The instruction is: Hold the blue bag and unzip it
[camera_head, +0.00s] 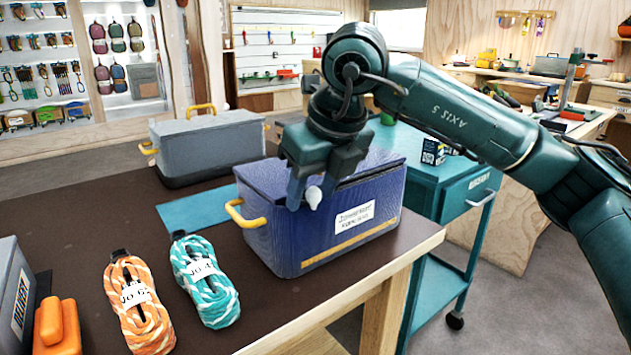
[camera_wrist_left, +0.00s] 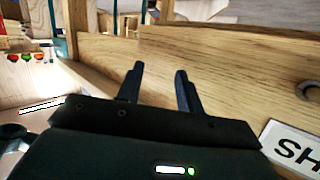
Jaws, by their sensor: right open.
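The blue bag (camera_head: 290,240) is a box-shaped bag with a yellow side handle, a white label and a yellow stripe. It stands upright on the dark table near its right corner, and its top looks closed. My right gripper (camera_head: 312,190) is open and points down at the bag's front top edge. A small pale tab (camera_head: 314,198), perhaps the zip pull, shows between its fingers; I cannot tell whether they touch it. My left gripper (camera_wrist_left: 159,72) is open and empty in the left wrist view, in front of a wooden board. It is outside the head view.
An orange rope coil (camera_head: 138,310) and a teal rope coil (camera_head: 206,283) lie left of the blue bag. A teal cart (camera_head: 440,175) stands behind and to the right. Bare table lies between the ropes and the blue mat (camera_head: 190,208).

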